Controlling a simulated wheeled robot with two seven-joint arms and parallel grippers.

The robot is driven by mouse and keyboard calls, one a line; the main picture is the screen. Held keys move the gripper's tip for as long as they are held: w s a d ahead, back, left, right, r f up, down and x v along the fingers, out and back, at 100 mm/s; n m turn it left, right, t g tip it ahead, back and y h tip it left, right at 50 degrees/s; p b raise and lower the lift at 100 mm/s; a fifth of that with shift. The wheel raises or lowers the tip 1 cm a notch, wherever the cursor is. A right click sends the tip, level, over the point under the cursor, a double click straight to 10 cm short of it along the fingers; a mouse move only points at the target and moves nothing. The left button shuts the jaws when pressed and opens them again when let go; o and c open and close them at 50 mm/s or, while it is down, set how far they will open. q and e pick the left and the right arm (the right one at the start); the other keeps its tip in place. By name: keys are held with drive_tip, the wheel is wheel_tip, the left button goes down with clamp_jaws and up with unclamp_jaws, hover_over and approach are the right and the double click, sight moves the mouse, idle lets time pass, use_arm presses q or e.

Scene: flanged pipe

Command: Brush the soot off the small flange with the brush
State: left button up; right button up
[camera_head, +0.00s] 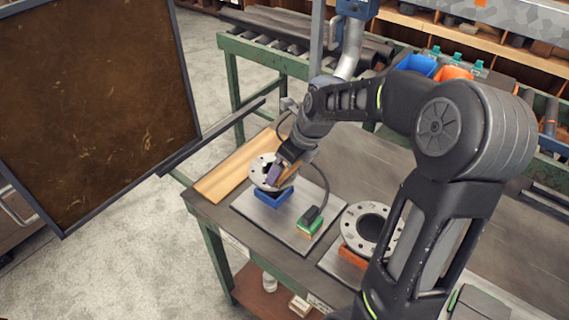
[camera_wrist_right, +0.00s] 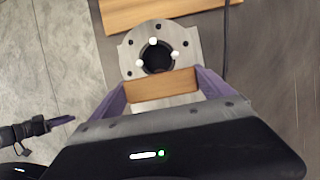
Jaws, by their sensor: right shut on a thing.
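The small flange (camera_head: 257,167) is a light grey ring with bolt holes, on a blue stand (camera_head: 270,196) at the table's left end. In the right wrist view the flange (camera_wrist_right: 132,55) lies just beyond my fingers, with white spots around its dark bore. My right gripper (camera_head: 282,172) is over the flange's right side, shut on the brush, whose wooden block (camera_wrist_right: 160,85) shows between the purple fingers. The bristles are hidden, so contact is unclear. Soot cannot be made out. A dark arm end with a purple tip, apparently my left gripper (camera_wrist_right: 62,121), shows at left in the wrist view.
A large flange (camera_head: 352,221) on an orange stand (camera_head: 352,257) sits to the right. A green-and-black block (camera_head: 310,221) lies on the grey plate (camera_head: 290,235). A wooden board (camera_head: 232,172) lies behind the small flange. A dark panel (camera_head: 90,100) stands at left.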

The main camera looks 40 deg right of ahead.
wheel_tip(320, 180, up, 2)
drive_tip(key=shift+r+p, duration=0.2)
drive_tip(key=shift+p, duration=0.45)
drive_tip(key=shift+r, duration=2.3)
drive_tip(key=shift+f+b, duration=0.7)
drive_tip(key=shift+f, duration=0.2)
drive_tip(key=shift+f+b, duration=0.35)
drive_tip(key=shift+f, duration=0.3)
